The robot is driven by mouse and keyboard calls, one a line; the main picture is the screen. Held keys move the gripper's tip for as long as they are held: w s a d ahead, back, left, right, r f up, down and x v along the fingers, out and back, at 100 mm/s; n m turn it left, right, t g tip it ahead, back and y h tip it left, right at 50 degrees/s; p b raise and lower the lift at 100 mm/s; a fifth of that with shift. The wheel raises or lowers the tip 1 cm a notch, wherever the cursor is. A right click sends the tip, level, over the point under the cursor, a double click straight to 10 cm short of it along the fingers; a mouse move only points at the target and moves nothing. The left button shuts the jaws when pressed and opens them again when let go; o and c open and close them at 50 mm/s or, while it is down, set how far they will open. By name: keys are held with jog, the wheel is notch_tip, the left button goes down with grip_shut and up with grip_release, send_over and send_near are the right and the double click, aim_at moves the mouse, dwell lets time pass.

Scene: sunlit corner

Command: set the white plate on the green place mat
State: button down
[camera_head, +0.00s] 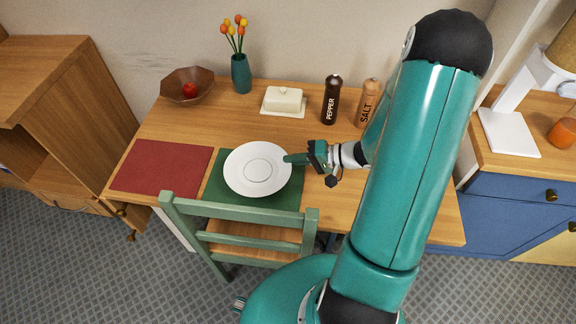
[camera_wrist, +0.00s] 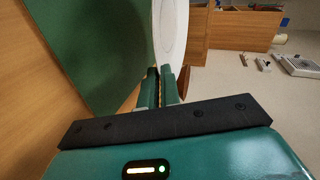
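The white plate (camera_head: 258,169) is flat, or nearly so, over the green place mat (camera_head: 225,198) on the table, covering much of it. The mat's front edge is partly behind the chair back. My gripper (camera_head: 291,159) reaches in from the right and is shut on the plate's right rim. In the wrist view, the two fingers (camera_wrist: 162,86) are close together with the plate's rim (camera_wrist: 168,35) between them. The mat (camera_wrist: 95,50) lies to the left of the plate there. I cannot tell whether the plate touches the mat.
A red mat (camera_head: 162,166) lies left of the green one. Behind stand a bowl with a red fruit (camera_head: 188,85), a tulip vase (camera_head: 241,75), a butter dish (camera_head: 284,101), a pepper mill (camera_head: 331,100) and a salt mill (camera_head: 367,103). A green chair (camera_head: 240,212) stands in front.

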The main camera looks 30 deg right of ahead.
jog(key=shift+w+a+f, duration=0.25)
jog(key=shift+w+f, duration=0.8)
jog(key=shift+f, duration=0.2)
jog(key=shift+w+f, duration=0.2)
jog(key=shift+f, duration=1.5)
jog(key=shift+f, duration=0.1)
jog(key=c, duration=1.9)
grip_release()
jog(key=shift+f, duration=0.1)
jog(key=shift+c, duration=0.2)
